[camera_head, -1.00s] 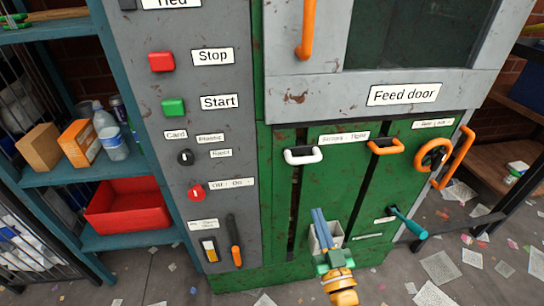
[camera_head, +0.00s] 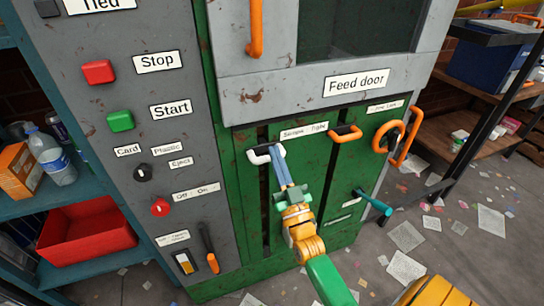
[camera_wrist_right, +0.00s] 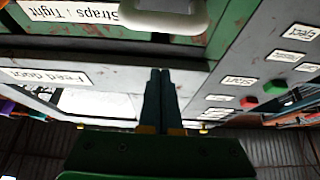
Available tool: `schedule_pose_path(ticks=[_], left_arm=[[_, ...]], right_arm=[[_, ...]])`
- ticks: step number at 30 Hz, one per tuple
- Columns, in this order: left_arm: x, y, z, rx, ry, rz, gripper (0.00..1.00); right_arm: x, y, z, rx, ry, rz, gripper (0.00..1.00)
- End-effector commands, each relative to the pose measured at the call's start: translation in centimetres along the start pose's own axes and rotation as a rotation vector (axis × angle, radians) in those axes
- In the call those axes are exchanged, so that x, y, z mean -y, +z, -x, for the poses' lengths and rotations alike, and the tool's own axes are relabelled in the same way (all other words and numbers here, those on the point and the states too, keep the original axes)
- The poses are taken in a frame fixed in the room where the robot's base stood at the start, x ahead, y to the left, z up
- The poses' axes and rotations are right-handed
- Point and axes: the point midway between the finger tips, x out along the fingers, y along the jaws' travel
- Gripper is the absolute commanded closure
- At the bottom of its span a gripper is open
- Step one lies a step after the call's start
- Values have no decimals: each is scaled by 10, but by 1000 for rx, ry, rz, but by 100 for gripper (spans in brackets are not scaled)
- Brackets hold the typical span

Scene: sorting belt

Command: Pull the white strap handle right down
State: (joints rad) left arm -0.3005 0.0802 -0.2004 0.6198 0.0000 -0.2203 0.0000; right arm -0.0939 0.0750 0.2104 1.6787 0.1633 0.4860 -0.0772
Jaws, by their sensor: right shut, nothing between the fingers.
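The white strap handle (camera_head: 259,156) is a small loop at the top of a dark vertical slot in the green panel (camera_head: 240,200). It also shows upside down at the top of the right wrist view (camera_wrist_right: 165,18), beside the "Straps : Tight" label. My right gripper (camera_head: 277,158) comes up from below with its blue fingers closed together. Its tips overlap the right part of the handle in the head view. In the right wrist view the shut fingers (camera_wrist_right: 160,75) appear apart from the handle, with nothing between them. My left gripper is not in view.
An orange handle (camera_head: 345,134) tops a second slot to the right, near an orange wheel (camera_head: 388,137) and a teal lever (camera_head: 373,202). The grey button panel (camera_head: 125,190) stands left. The feed door (camera_head: 300,95) is above. Paper scraps lie on the floor.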

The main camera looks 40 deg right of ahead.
Motion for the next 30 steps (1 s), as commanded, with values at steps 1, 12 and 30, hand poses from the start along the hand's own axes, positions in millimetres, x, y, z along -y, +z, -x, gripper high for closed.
schedule_pose_path(ticks=[1,12,30], left_arm=[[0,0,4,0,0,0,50],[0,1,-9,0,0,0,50],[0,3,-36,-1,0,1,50]], right_arm=[[0,-3,-12,-3,0,0,100],[0,38,-8,2,0,0,100],[0,65,7,3,-1,0,100]])
